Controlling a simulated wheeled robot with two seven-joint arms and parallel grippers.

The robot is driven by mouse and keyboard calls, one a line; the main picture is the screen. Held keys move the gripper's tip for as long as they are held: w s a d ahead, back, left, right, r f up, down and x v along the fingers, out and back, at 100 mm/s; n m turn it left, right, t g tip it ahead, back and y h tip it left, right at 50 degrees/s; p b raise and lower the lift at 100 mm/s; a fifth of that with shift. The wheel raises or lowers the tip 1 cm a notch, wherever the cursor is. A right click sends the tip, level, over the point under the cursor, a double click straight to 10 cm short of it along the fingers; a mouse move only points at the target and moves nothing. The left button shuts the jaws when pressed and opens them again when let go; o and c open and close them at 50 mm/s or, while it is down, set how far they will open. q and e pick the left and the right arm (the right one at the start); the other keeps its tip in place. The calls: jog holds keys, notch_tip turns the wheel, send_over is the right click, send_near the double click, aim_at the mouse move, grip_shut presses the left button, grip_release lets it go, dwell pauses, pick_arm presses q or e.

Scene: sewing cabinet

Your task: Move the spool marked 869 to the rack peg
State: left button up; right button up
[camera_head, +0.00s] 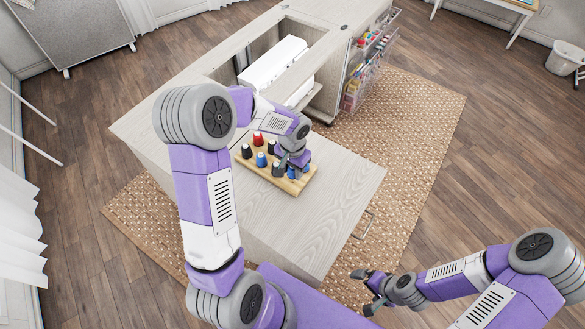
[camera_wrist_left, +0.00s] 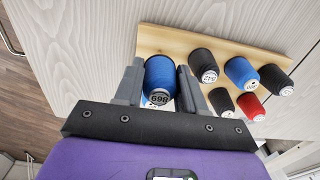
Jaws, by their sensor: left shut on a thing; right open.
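A blue spool (camera_wrist_left: 160,76) stands between the two fingers of my left gripper (camera_wrist_left: 158,90) in the left wrist view. Its end label shows the digits 869 upside down. In the head view my left gripper (camera_head: 292,166) is at the right end of the wooden rack (camera_head: 268,174), shut on this spool, which shows only as a bit of blue (camera_head: 291,174). I cannot tell whether the spool still sits on the rack or is lifted off it. My right gripper (camera_head: 372,286) is open and empty, low at the right, away from the rack.
Black spools (camera_wrist_left: 203,66), blue spools (camera_wrist_left: 240,71) and a red spool (camera_wrist_left: 250,105) stand close together on the rack. The grey wood cabinet top (camera_head: 310,210) is clear in front. A white sewing machine (camera_head: 275,65) sits in the cabinet opening behind.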

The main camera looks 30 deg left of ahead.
pick_arm(q)
jog(key=shift+f+b, duration=1.2)
jog(key=shift+f, duration=0.25)
jog(key=o, duration=1.1)
notch_tip(320, 180, up, 8)
jog(key=p, duration=0.2)
jog(key=shift+f, duration=0.2)
